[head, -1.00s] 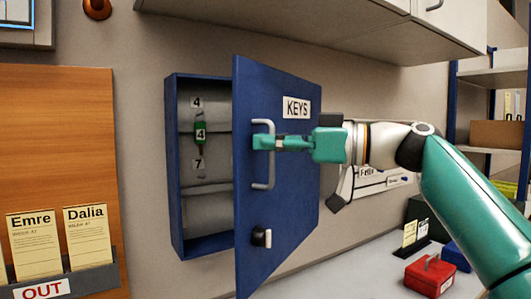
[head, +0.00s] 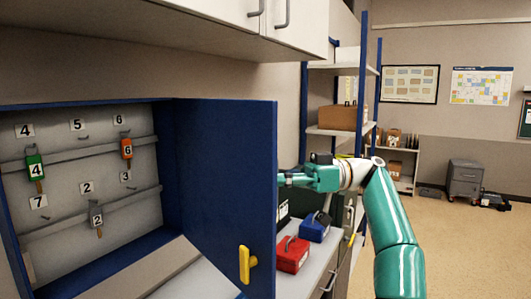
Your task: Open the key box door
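The blue key box (head: 95,105) is at the left of the head view with its inside showing. Its blue door (head: 225,170) stands swung wide open, and I see its inner face with a yellow latch piece (head: 246,263) near the bottom edge. Inside hang a green key tag 4 (head: 35,170), an orange tag 6 (head: 127,149) and a grey tag 2 (head: 96,216). My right gripper (head: 289,179) is at the door's free edge, on its outer side. The door hides the handle and the fingertips, so its grip is unclear. My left gripper is not in view.
A red box (head: 292,254) and a blue box (head: 315,227) stand on the counter beyond the door. White cupboards (head: 200,22) hang above. A shelf unit (head: 340,130) stands behind my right arm. Open floor (head: 470,240) lies at the right.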

